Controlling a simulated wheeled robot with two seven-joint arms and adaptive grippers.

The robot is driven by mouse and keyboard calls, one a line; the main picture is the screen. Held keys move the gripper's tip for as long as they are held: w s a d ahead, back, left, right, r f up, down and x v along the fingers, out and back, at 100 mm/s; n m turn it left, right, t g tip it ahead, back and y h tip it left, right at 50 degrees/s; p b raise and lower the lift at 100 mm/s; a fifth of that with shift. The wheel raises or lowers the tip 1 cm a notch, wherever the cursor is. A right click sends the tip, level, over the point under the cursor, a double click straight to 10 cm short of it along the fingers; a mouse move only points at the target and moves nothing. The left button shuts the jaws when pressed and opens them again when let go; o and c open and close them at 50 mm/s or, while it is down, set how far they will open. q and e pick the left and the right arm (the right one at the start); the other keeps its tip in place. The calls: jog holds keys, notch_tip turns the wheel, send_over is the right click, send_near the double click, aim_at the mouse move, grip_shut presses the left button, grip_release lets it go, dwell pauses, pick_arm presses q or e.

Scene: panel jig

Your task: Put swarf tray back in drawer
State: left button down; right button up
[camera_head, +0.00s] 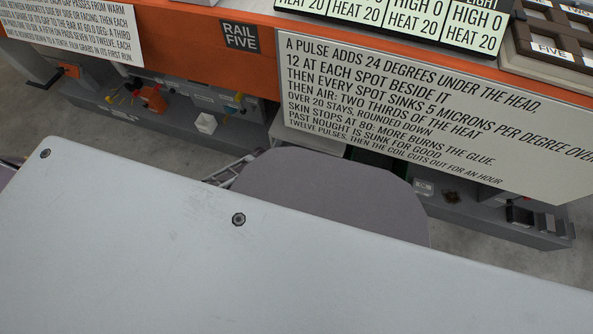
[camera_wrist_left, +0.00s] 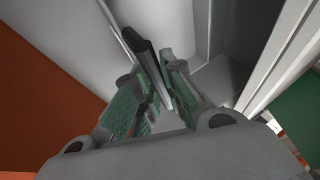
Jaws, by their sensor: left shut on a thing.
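My left gripper (camera_wrist_left: 152,82) shows in the left wrist view, with green pads on both fingers. It is shut on a thin dark bar with a pale edge (camera_wrist_left: 140,48), which runs up between the fingers. I cannot tell whether this bar is a handle or part of the swarf tray. Light grey walls stand close beyond the fingers. I cannot make out the swarf tray or the drawer for certain in either view. My right gripper is in neither view.
In the head view an orange bench front (camera_head: 190,38) carries a large text sign (camera_head: 430,115) and a "RAIL FIVE" label (camera_head: 240,37). A pale grey surface fills the foreground. An orange panel (camera_wrist_left: 45,100) is left of my left gripper.

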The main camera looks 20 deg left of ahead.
pick_arm(q)
jog(key=shift+f, duration=0.1)
jog(key=c, duration=1.5)
grip_release()
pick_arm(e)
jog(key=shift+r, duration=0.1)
pick_arm(q)
jog(key=shift+p+v, duration=2.85)
jog(key=shift+v, duration=3.25)
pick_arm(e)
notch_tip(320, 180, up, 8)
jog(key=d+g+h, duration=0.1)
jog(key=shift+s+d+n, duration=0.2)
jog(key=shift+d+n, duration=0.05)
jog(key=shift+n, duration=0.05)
